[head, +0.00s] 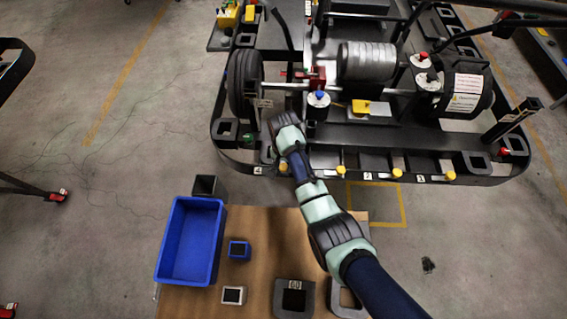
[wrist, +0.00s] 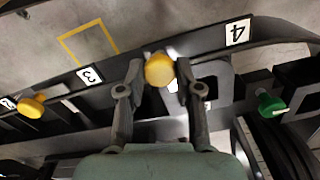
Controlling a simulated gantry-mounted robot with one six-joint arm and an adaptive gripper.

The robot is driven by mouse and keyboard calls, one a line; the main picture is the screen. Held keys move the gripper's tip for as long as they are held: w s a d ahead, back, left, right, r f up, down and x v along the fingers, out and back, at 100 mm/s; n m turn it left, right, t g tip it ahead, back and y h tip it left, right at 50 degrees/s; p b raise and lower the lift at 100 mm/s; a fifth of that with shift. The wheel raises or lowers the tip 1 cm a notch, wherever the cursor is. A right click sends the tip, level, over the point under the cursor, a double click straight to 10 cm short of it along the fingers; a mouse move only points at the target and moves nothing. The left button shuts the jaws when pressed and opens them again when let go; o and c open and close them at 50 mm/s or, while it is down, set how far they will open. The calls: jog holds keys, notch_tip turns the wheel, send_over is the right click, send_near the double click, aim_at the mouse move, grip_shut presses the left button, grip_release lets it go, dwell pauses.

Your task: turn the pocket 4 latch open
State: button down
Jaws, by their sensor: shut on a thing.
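The pocket 4 latch has a round yellow knob (wrist: 159,69), seen in the wrist view beside the white label marked 4 (wrist: 237,32). My gripper (wrist: 158,78) has one finger on each side of the knob and is shut on it. In the head view my arm reaches over the kart stand's front rail near the label 4 (head: 258,170) and largely hides this latch. How far the latch is turned is hard to tell.
Another yellow knob (wrist: 31,107) is left of label 3 (wrist: 89,75); a green knob (wrist: 270,103) is on the right. More yellow knobs (head: 397,173) line the rail. A blue bin (head: 190,240) and several hollow blocks stand on the brown table (head: 255,218) below.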

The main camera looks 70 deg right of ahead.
jog(key=n+p, duration=0.2)
jog(key=n, duration=0.1)
jog(key=shift+r, duration=0.15)
jog(key=n+p, duration=0.2)
jog(key=n, duration=0.2)
jog(key=shift+n, duration=0.4)
jog(key=n+p, duration=0.1)
jog(key=n, duration=0.3)
jog(key=shift+n, duration=0.3)
jog(key=n+p, duration=0.1)
jog(key=n, duration=0.3)
jog(key=c, duration=0.8)
grip_release()
jog(key=shift+o, duration=0.2)
